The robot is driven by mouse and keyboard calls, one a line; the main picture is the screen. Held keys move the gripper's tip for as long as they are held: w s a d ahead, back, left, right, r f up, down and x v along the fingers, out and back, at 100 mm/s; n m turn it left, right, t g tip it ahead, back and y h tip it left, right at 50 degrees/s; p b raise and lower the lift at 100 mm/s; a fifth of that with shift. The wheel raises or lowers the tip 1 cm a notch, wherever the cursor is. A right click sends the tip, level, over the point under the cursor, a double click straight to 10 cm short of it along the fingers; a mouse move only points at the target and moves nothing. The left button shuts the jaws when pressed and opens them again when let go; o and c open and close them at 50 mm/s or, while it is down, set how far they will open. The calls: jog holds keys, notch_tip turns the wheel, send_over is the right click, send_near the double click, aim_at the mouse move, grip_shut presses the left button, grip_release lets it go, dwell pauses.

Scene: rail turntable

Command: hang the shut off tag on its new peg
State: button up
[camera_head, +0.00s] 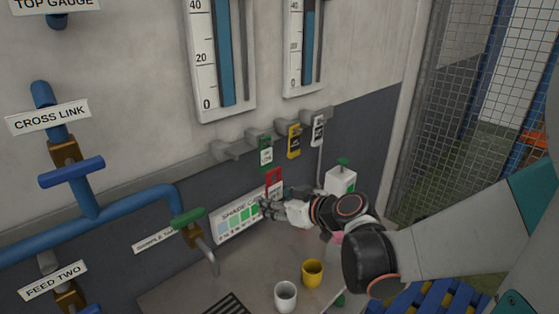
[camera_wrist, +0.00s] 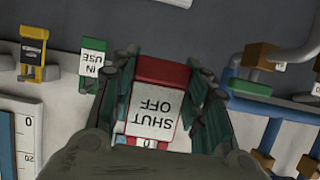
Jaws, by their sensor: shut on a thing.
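The red and white SHUT OFF tag (camera_wrist: 153,108) is between the fingers of my gripper (camera_wrist: 163,80) in the wrist view, its lettering upside down there. In the head view, the tag (camera_head: 274,177) shows red above my gripper (camera_head: 268,207), below and in front of the peg row. My gripper is shut on the tag. The leftmost peg (camera_head: 226,150) is bare. A green IN USE tag (camera_head: 265,152), a yellow tag (camera_head: 293,141) and a white and black tag (camera_head: 318,130) hang from the pegs to its right.
A shade card (camera_head: 238,217) leans on the wall behind my gripper. A white cup (camera_head: 286,295), a yellow cup (camera_head: 312,273) and a white box with a green top (camera_head: 341,180) stand on the bench. A tap with a green handle (camera_head: 188,217) juts out at left.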

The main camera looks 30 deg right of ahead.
jog(key=shift+s+a+r, duration=0.15)
jog(key=shift+s+r, duration=0.1)
jog(key=shift+s, duration=0.05)
jog(key=s+d+p, duration=0.1)
jog(key=s+d, duration=0.1)
jog(key=s, duration=0.4)
jog(key=shift+s+d+r, duration=0.15)
jog(key=shift+s, duration=0.15)
dwell(0.7)
dwell(0.5)
dwell(0.5)
jog(key=shift+w+a, duration=0.3)
jog(key=shift+w, duration=0.5)
jog(key=shift+w+a, duration=0.25)
jog(key=shift+w, duration=0.6)
jog(key=shift+w+a, duration=0.3)
jog(key=shift+w, duration=0.5)
jog(key=shift+w+b, duration=0.1)
jog(key=shift+b, duration=0.2)
